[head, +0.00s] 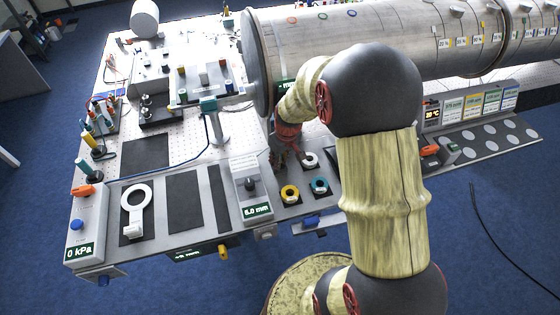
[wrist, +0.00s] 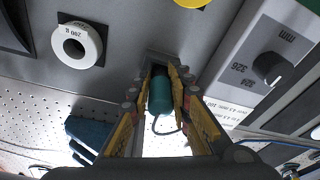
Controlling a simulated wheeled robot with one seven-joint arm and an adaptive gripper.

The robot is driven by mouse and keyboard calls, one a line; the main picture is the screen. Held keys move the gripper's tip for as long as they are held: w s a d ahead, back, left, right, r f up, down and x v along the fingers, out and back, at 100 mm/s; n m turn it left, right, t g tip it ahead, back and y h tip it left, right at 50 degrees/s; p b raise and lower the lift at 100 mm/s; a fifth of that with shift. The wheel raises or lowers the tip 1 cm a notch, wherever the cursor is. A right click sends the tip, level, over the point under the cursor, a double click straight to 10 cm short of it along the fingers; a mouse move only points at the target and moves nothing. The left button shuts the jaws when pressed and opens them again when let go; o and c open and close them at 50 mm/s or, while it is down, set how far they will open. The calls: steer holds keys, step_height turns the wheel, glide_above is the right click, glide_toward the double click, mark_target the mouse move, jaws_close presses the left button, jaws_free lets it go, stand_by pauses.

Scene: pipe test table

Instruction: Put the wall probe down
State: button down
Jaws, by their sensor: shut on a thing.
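The wall probe (wrist: 159,97) is a dark green cylinder with a thin cable looping from its near end. It shows in the wrist view between the two yellow-padded fingers of my gripper (wrist: 162,85), which is shut on it. In the head view my gripper (head: 288,150) hangs over the table behind the white ring, mostly hidden by my own arm, and the probe cannot be made out there. I cannot tell whether the probe touches the surface.
A white ring (head: 310,160), a yellow ring (head: 290,194) and a teal ring (head: 320,185) sit on dark pads. A large metal pipe (head: 350,40) lies behind. Dark mats (head: 184,202) lie bare to the left.

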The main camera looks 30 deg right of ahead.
steer(key=shift+s+f, duration=0.3)
steer(key=shift+f, duration=0.25)
steer(key=c, duration=2)
jaws_free()
steer(key=o, duration=0.4)
steer(key=shift+f, duration=0.25)
steer(key=shift+c, duration=0.2)
steer(key=shift+r, duration=0.1)
step_height(320, 180, up, 13)
steer(key=s+p, duration=0.2)
steer(key=s+a+r+t, duration=0.1)
steer(key=s+a+r, duration=0.1)
steer(key=a+r, duration=0.3)
steer(key=s+a+r, duration=0.2)
steer(key=s+r, duration=0.1)
steer(key=r, duration=0.3)
steer(key=s+a+r+t, duration=0.1)
steer(key=s+a+r, duration=0.2)
steer(key=s, duration=0.3)
steer(key=s+a+r+m+t, duration=0.1)
steer(key=s+a+r, duration=0.2)
steer(key=s, duration=0.3)
steer(key=shift+a+r, duration=0.35)
steer(key=shift+a, duration=0.4)
